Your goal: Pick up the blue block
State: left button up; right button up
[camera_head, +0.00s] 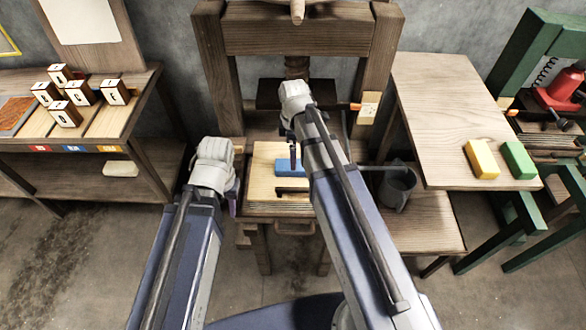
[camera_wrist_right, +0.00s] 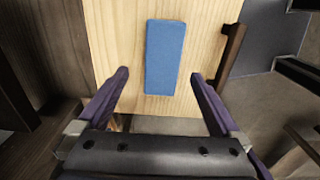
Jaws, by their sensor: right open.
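The blue block (camera_head: 285,167) lies on a light wooden board (camera_head: 262,187) on the press bed. In the right wrist view the blue block (camera_wrist_right: 165,55) lies lengthwise on the board, ahead of my right gripper (camera_wrist_right: 161,76). Its two fingers are wide apart, one on each side of the block's near end, with nothing between them touching it. I cannot tell how high the fingertips are above the board. My right gripper also shows in the head view (camera_head: 293,152), partly hidden by its arm. My left gripper (camera_head: 234,197) hangs left of the board; its fingers are mostly hidden.
The wooden press frame (camera_head: 388,60) stands behind the board. A dark bar (camera_wrist_right: 231,55) lies along the board's right edge. Yellow (camera_head: 482,158) and green (camera_head: 519,159) blocks lie on the right table. Lettered blocks (camera_head: 80,92) sit at left.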

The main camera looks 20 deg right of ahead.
aim_at(282, 165)
jog(key=shift+s+f+b, duration=0.2)
jog(key=shift+f+b, duration=2.65)
jog(key=shift+f, duration=0.35)
jog(key=shift+r, duration=0.1)
jog(key=c, duration=1.5)
